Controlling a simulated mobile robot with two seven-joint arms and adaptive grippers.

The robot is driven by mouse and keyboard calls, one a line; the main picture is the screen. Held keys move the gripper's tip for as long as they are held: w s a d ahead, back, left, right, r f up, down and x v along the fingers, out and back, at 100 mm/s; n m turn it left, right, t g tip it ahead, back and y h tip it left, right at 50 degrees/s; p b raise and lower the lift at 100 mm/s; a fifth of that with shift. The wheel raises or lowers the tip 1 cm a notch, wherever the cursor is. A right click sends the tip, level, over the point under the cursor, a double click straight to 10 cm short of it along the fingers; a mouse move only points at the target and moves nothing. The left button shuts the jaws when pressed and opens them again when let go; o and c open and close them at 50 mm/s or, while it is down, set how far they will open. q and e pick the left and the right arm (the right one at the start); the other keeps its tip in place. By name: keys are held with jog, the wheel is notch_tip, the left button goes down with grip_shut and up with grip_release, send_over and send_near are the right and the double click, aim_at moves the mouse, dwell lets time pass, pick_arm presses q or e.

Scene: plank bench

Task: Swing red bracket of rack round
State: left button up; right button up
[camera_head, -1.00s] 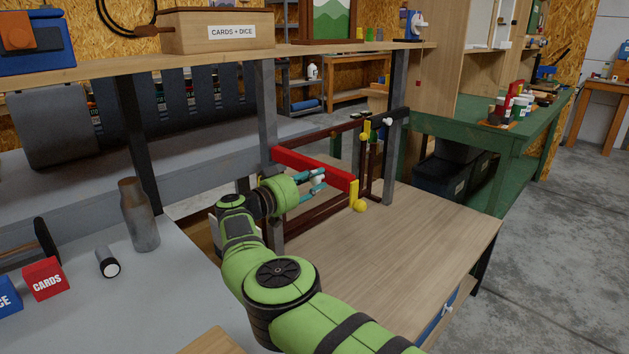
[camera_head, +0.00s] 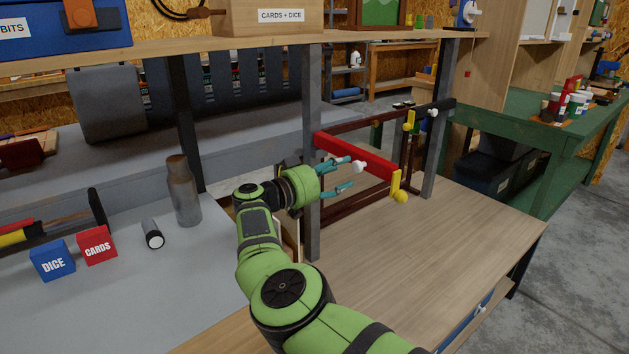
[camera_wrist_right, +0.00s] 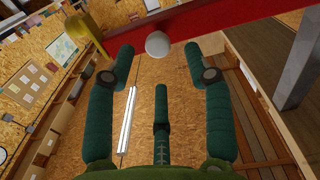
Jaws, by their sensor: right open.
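The red bracket (camera_head: 375,167) is a flat bar that sticks out from a grey post (camera_head: 312,190) of the rack over the wooden bench. Its free end carries a yellow hook with a yellow ball (camera_head: 399,192). A white knob (camera_head: 359,167) sits on the bar's near side. My right gripper (camera_head: 349,173) is beside the bar, with its teal fingers around the knob's area. In the right wrist view the fingers (camera_wrist_right: 158,58) are spread apart, with the white knob (camera_wrist_right: 158,44) beyond and between their tips and the red bar (camera_wrist_right: 210,22) behind it. My left gripper is not in view.
A second post (camera_head: 438,150) with a yellow hook (camera_head: 409,121) stands farther back. A grey bottle (camera_head: 183,190), a dark-and-white cylinder (camera_head: 152,234), a red CARDS box (camera_head: 97,246) and a blue DICE box (camera_head: 52,261) stand at left. The wooden bench top (camera_head: 440,250) is clear.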

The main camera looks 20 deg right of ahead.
jog(key=shift+s+a, duration=0.2)
jog(key=v, duration=0.6)
jog(key=shift+a, duration=0.25)
jog(key=shift+w, duration=0.1)
dwell(0.3)
